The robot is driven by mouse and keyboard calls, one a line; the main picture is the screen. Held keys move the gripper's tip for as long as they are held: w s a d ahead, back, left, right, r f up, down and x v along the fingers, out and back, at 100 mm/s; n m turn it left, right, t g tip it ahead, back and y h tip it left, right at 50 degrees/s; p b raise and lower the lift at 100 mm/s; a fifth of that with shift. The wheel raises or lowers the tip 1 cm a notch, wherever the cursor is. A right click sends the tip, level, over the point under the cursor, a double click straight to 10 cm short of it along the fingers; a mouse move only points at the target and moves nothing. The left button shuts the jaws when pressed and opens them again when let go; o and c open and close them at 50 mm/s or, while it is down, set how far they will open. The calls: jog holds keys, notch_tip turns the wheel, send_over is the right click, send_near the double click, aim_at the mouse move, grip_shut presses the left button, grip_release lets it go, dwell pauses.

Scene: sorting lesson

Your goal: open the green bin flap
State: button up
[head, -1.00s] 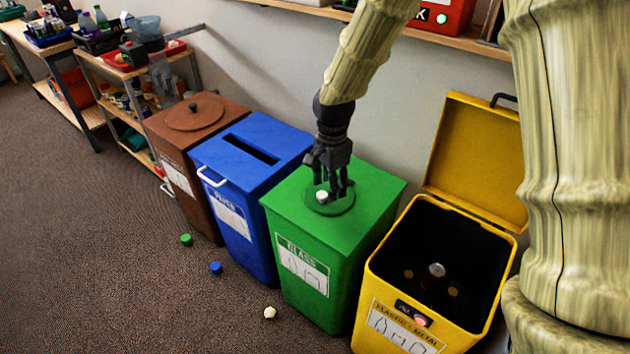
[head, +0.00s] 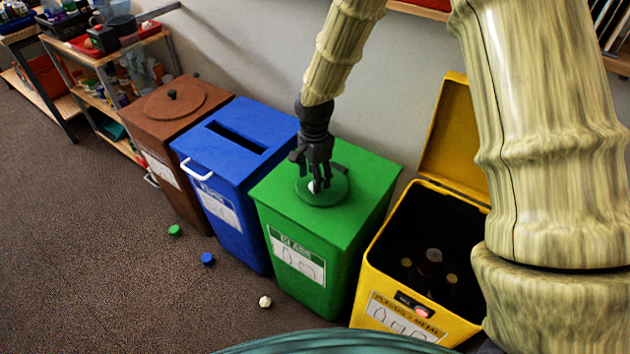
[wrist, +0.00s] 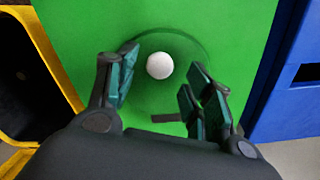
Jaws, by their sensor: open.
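The green bin (head: 290,215) stands between the blue and yellow bins. Its round green flap (head: 337,194) lies flat in the bin's top and carries a white knob (head: 312,187). In the wrist view the white knob (wrist: 159,66) shows whole, inside the flap's round outline. My gripper (head: 316,183) is over the flap with its fingers pointing down, and partly hides the knob in the head view. In the wrist view my gripper (wrist: 165,84) is open, one finger to each side of the knob, with gaps on both sides.
The yellow bin (head: 365,285) has its lid (head: 455,140) raised. The blue bin (head: 235,200) and brown bin (head: 165,150) stand left. A green cap (head: 175,230), blue cap (head: 207,259) and pale ball (head: 265,301) lie on the floor. A wall is close behind.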

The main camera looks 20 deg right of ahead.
jog(key=shift+f, duration=1.35)
grip_shut()
